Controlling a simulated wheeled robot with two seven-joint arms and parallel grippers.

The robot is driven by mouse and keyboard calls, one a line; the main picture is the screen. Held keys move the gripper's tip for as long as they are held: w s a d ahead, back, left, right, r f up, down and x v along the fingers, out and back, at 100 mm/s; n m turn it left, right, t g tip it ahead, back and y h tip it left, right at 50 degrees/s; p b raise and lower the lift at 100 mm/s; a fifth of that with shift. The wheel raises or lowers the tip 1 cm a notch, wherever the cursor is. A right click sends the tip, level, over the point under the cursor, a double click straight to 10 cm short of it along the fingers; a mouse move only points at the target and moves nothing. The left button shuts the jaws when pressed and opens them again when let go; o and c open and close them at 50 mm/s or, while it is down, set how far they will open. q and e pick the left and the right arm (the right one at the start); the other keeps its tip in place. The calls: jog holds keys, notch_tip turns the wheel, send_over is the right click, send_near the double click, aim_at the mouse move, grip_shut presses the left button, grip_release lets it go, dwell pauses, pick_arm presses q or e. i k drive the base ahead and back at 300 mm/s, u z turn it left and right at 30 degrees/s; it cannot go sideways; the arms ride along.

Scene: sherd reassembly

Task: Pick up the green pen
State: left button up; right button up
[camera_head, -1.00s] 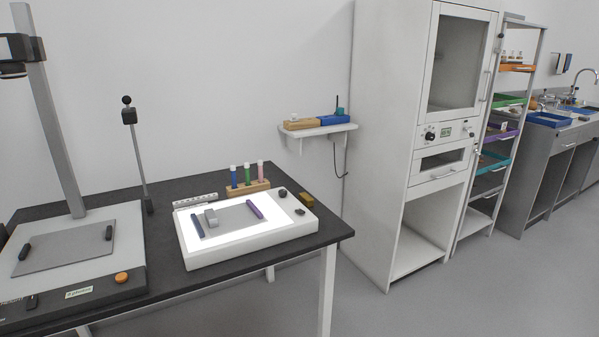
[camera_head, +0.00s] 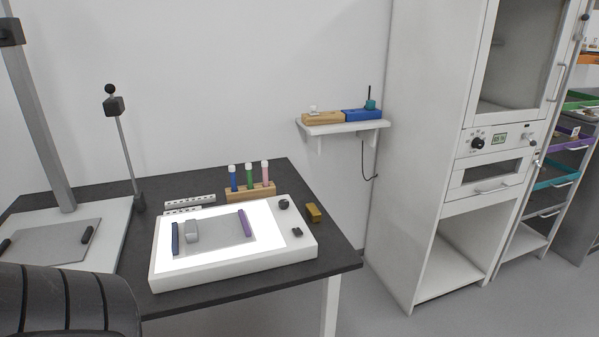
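The green pen (camera_head: 249,176) stands upright in a wooden holder (camera_head: 262,191) at the back of the dark table. A blue pen (camera_head: 233,180) stands to its left and a pink pen (camera_head: 265,175) to its right. All have pale caps. Neither of my grippers is in view. A dark rounded part, which seems to be my own arm, fills the bottom left corner, clear of the pens.
A white light box (camera_head: 160,272) lies in front of the holder, with a purple bar (camera_head: 245,223), a dark blue bar (camera_head: 175,238) and a grey block (camera_head: 191,231) on it. A stand with a tall column (camera_head: 40,110) is at left. A wall shelf (camera_head: 345,127) is behind.

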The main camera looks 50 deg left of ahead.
aim_at(248, 167)
jog(key=u, duration=0.4)
jog(key=i, duration=1.05)
jog(key=u, duration=0.85)
